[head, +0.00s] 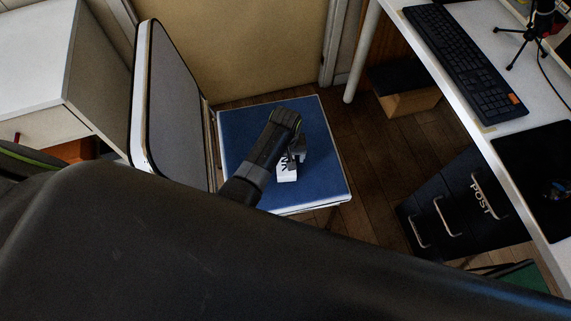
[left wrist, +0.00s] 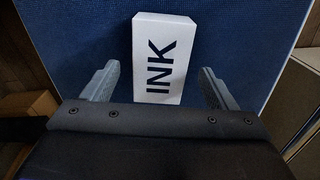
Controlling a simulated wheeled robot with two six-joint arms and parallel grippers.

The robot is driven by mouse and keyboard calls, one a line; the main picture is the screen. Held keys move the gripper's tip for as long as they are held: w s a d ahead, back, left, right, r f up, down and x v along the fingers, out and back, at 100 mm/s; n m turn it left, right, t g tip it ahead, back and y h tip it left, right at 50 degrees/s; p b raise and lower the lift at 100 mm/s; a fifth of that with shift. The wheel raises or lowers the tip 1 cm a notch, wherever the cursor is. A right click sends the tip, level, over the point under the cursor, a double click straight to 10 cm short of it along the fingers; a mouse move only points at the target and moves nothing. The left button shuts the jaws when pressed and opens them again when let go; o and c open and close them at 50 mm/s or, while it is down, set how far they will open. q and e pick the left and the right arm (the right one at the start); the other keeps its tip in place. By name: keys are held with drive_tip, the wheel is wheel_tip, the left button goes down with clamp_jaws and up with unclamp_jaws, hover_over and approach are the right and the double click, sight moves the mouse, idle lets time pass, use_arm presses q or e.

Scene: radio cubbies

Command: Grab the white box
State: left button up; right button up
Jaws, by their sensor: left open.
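The white box (left wrist: 160,60) with dark "INK" lettering lies on the blue seat of a chair (head: 243,135). In the left wrist view it sits between the two fingers of my left gripper (left wrist: 160,84), with a gap on each side. In the head view my left gripper (head: 296,153) is over the seat and hides part of the white box (head: 287,174). The fingers are open and hold nothing. Whether they are low enough to flank the box's sides cannot be told. My right gripper is not in view.
The chair's backrest (head: 170,100) rises left of the seat. A white desk (head: 450,85) with a keyboard (head: 465,62) stands at the right, above a black drawer unit (head: 455,210). A white cabinet (head: 35,50) is at the far left. Wooden floor shows between chair and desk.

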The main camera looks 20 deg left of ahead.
use_arm(q)
drive_tip(key=shift+s+f+b, duration=0.1)
drive_tip(key=shift+f+b, duration=0.2)
drive_tip(key=shift+f, duration=1.2)
drive_tip(key=shift+c, duration=0.3)
drive_tip(key=c, duration=1)
drive_tip(key=shift+c, duration=0.2)
